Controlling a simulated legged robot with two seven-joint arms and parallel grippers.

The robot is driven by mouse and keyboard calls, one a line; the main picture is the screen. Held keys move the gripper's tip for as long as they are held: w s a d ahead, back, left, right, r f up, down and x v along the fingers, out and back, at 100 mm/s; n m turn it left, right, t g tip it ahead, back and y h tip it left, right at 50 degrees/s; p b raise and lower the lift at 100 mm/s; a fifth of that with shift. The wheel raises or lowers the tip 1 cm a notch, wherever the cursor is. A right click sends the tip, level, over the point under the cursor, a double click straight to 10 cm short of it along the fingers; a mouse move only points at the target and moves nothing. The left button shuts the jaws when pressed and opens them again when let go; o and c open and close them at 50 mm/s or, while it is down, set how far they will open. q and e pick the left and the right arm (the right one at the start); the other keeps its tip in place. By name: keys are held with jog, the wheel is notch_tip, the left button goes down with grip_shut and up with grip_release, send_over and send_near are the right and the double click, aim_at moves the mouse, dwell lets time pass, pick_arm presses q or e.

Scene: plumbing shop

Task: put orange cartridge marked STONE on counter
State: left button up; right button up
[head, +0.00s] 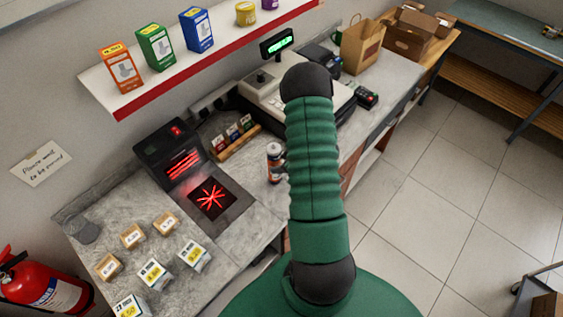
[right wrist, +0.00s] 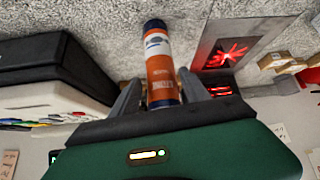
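An orange cartridge (head: 274,162) with a white band and dark blue end shows upright at the counter's front edge in the head view, just left of my right arm. In the right wrist view the cartridge (right wrist: 159,68) stands between the two fingers of my right gripper (right wrist: 161,92), which close against its sides. Its lettering is too small to read surely. The grey stone counter (head: 110,205) lies behind it; I cannot tell whether the cartridge touches it. In the head view my right arm hides most of the right gripper (head: 281,166). My left gripper is not in view.
A scanner (head: 168,152) with a red-lit plate (head: 212,200) is left of the cartridge. A cash register (head: 275,95) and a card reader (head: 366,94) stand farther back. Several small boxes (head: 165,222) occupy the near counter. A shelf (head: 200,55) with boxes hangs above.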

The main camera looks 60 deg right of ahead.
jog(key=shift+o, duration=0.9)
